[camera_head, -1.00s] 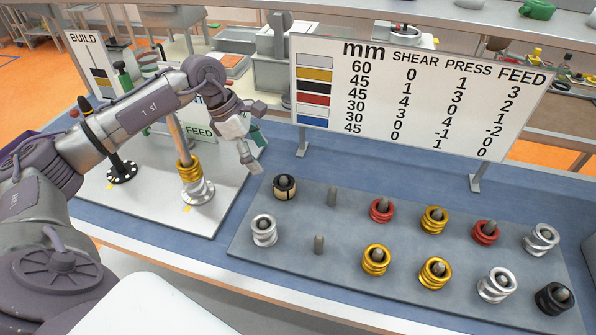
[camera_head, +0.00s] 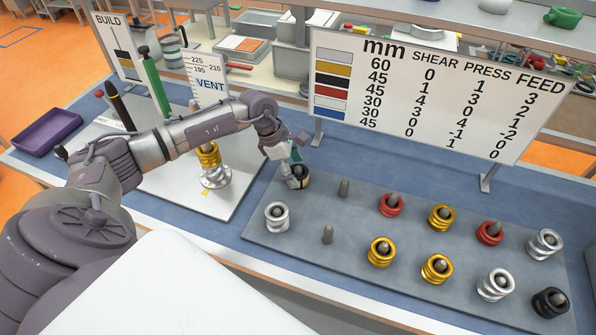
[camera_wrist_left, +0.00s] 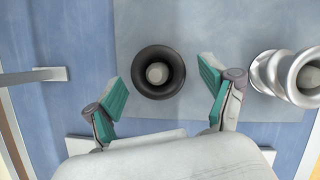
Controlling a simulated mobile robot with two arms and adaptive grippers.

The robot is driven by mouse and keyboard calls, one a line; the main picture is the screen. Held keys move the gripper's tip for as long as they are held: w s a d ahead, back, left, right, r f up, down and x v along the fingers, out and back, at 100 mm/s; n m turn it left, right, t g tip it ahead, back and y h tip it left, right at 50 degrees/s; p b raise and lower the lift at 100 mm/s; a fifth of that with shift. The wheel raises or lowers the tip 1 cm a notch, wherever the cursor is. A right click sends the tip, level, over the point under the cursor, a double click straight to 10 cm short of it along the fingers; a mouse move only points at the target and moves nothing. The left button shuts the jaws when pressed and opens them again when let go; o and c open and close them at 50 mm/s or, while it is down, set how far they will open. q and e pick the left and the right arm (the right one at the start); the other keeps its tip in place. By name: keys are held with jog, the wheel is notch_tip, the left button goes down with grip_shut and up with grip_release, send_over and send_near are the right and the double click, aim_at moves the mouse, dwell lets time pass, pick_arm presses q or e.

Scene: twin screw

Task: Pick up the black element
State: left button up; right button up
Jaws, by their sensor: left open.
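My left gripper (camera_wrist_left: 163,84) is open, with one green-padded finger on each side of the element and visible gaps to both. Another black element (camera_head: 551,302) sits on a peg at the front right corner of the board. My right gripper is not seen.
A silver element (camera_head: 277,216) stands close by; it also shows in the left wrist view (camera_wrist_left: 268,72). Red, gold and silver elements fill other pegs; two pegs are bare. A sign (camera_head: 430,95) stands behind the board. A white base (camera_head: 215,205) with a gold-and-silver stack lies left.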

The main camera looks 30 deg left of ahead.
pick_arm(q)
jog(key=shift+x, duration=0.95)
jog(key=shift+w+d+f, duration=0.1)
jog(key=shift+f, duration=0.05)
jog(key=c, duration=1.3)
jog(key=shift+c, duration=1)
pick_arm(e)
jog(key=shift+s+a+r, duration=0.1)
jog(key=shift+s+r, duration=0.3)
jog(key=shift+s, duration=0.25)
